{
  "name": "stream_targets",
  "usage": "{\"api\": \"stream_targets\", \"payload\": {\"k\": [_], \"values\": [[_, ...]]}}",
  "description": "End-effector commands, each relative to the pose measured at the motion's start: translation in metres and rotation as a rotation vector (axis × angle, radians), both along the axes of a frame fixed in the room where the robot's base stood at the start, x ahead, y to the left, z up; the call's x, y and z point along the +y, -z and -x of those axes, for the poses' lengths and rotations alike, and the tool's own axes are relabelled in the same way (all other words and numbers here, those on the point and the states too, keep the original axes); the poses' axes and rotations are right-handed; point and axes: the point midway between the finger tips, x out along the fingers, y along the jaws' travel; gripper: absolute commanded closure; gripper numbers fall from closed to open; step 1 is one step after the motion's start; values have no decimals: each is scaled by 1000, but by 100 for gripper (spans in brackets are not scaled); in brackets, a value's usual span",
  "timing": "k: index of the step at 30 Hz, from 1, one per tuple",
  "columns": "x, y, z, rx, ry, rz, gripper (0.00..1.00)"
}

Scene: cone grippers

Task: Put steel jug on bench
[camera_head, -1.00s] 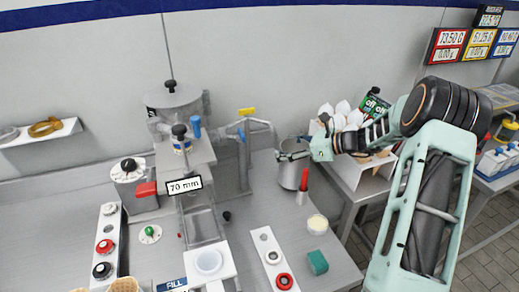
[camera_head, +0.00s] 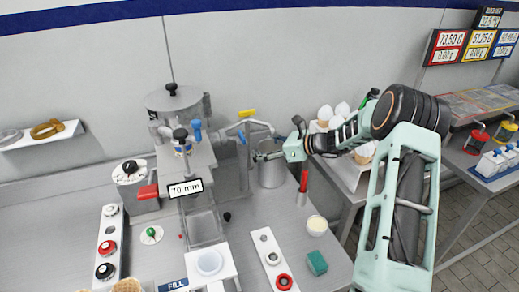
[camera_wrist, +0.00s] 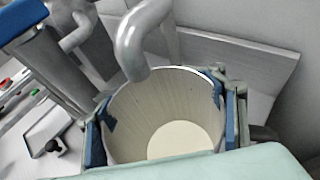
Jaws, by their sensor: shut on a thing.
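The steel jug (camera_head: 271,173) is a grey metal cylinder, upright, at the back right of the grey bench (camera_head: 245,232). My gripper (camera_head: 268,156) is shut on its upper part, coming from the right. In the wrist view the open mouth of the jug (camera_wrist: 128,112) sits between the blue pads of my gripper (camera_wrist: 165,125). A pale round area shows at the bottom inside; I cannot tell if it is liquid or the base. I cannot tell whether the jug touches the bench.
A curved metal spout (camera_wrist: 135,40) hangs over the jug's rim in the wrist view. A red-topped stick (camera_head: 303,182), a cream-filled cup (camera_head: 317,225) and a green sponge (camera_head: 316,262) stand to the right. A filling machine (camera_head: 190,140) is at the left.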

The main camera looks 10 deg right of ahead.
Motion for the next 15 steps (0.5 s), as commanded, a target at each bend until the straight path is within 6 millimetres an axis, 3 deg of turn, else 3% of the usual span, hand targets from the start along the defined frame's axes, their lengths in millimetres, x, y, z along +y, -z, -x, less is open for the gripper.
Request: {"api": "stream_targets", "payload": {"k": [5, 6, 12, 15], "values": [[1, 3, 0, -2, -1, -1, 100], [0, 3, 0, 0, -1, 0, 40], [0, 3, 0, 0, -1, 0, 18], [0, 3, 0, 0, -1, 0, 18]]}}
